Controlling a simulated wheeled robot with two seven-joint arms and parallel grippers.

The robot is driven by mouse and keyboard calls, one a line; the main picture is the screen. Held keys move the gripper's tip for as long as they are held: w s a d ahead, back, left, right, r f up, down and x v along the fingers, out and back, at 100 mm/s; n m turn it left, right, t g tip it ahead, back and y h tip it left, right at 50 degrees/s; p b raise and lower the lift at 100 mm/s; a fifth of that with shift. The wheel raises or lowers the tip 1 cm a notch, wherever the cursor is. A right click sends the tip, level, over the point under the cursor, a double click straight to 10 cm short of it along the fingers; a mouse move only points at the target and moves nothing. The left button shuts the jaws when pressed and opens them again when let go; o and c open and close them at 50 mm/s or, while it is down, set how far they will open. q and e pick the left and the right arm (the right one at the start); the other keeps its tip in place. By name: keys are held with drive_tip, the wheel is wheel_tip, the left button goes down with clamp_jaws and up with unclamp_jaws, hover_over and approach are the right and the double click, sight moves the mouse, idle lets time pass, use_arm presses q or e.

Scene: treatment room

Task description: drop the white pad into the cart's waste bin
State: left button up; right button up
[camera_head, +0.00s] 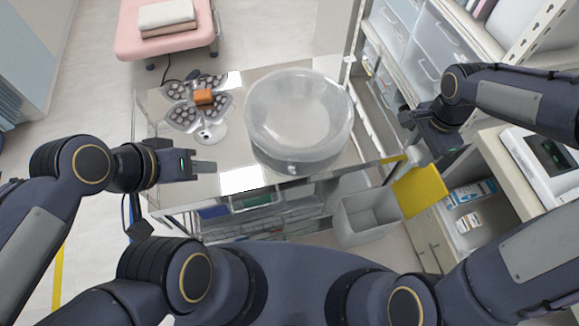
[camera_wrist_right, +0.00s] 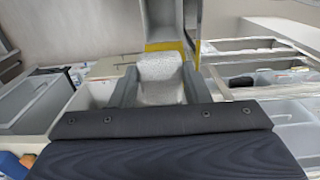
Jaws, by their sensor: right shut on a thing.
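The white pad (camera_wrist_right: 160,78) is between the two fingers of my right gripper (camera_wrist_right: 160,92), which is shut on it. In the head view my right gripper (camera_head: 416,156) holds the pad above and beside a yellow panel (camera_head: 420,191), at the right end of the cart (camera_head: 240,180). A grey open bin (camera_head: 366,217) hangs at the cart's near right side, below and left of my right gripper. Its visible inside looks empty. My left gripper (camera_head: 204,167) is over the cart's near left part, apart from the pad; its finger gap is not clear.
Shelves and drawers (camera_head: 430,55) stand close at right. A pink bed (camera_head: 165,38) is behind. Floor at left is clear.

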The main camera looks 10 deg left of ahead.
wheel_tip(320, 180, down, 6)
drive_tip(key=b, duration=0.3)
drive_tip(key=shift+w+r+b, duration=0.15)
drive_tip(key=shift+b, duration=0.25)
drive_tip(key=o, duration=1)
drive_tip(key=shift+r, duration=0.1)
wheel_tip(320, 180, up, 8)
drive_tip(key=shift+f, duration=0.1)
